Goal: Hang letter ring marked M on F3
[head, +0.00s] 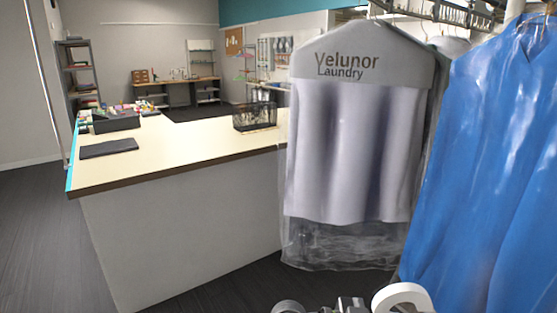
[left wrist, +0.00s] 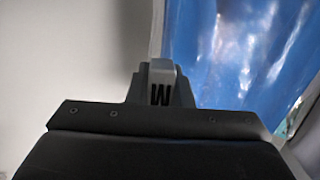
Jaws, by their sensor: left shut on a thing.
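The garment rail (head: 440,12) runs along the top right. No F3 mark is readable. My right gripper is not in view.
A bagged pale garment marked Velunor Laundry (head: 350,140) hangs in the middle right. A blue bagged garment (head: 490,170) hangs close on the right. A counter (head: 190,150) stands at left with a black wire basket (head: 255,117). The floor at left is clear.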

